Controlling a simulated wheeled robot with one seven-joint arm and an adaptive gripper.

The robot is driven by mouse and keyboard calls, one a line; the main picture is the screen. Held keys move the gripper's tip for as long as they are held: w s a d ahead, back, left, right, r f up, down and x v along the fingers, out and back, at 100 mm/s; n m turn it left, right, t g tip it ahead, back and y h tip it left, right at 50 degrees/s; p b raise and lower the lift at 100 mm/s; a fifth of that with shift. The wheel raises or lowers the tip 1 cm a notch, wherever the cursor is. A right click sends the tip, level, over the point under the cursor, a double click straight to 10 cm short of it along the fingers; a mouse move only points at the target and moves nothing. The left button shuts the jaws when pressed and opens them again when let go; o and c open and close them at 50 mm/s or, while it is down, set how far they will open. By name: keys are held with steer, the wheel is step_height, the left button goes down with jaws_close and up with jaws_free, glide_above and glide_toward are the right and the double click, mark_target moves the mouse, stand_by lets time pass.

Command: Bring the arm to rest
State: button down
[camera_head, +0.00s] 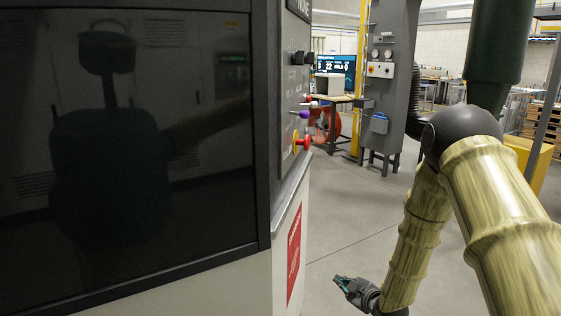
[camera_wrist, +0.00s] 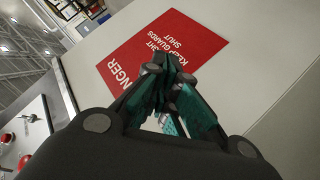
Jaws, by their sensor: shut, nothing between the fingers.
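My gripper (camera_head: 341,281) hangs low at the end of my bent arm, to the right of the machine cabinet (camera_head: 180,283). In the wrist view my gripper (camera_wrist: 160,62) has its teal-padded fingers together, with nothing seen between them. The fingers point toward the cabinet's pale side panel, which bears a red warning sign (camera_wrist: 160,40). The gap between the fingertips and the panel cannot be judged exactly. The arm looks clear of the cabinet in the head view.
The cabinet's dark window (camera_head: 120,150) fills the left. Its side has a control panel with red, yellow and purple knobs (camera_head: 303,140). Behind are a grey machine column (camera_head: 388,80), a table with a monitor (camera_head: 336,68) and a yellow block. Open floor (camera_head: 345,225) lies between.

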steer(key=s+f+m+g+h, duration=0.2)
steer(key=s+f+m+g, duration=0.15)
steer(key=s+f, duration=0.7)
steer(key=s+f+m+g+h, duration=0.15)
steer(key=s+f+m, duration=0.25)
steer(key=s+f, duration=0.7)
steer(key=s+d+m+g+h, duration=0.1)
steer(key=s+m+g, duration=0.4)
steer(key=s, duration=2.4)
steer(key=shift+s+d+f+g, duration=0.35)
steer(key=shift+d+g, duration=0.3)
steer(key=shift+g, duration=0.45)
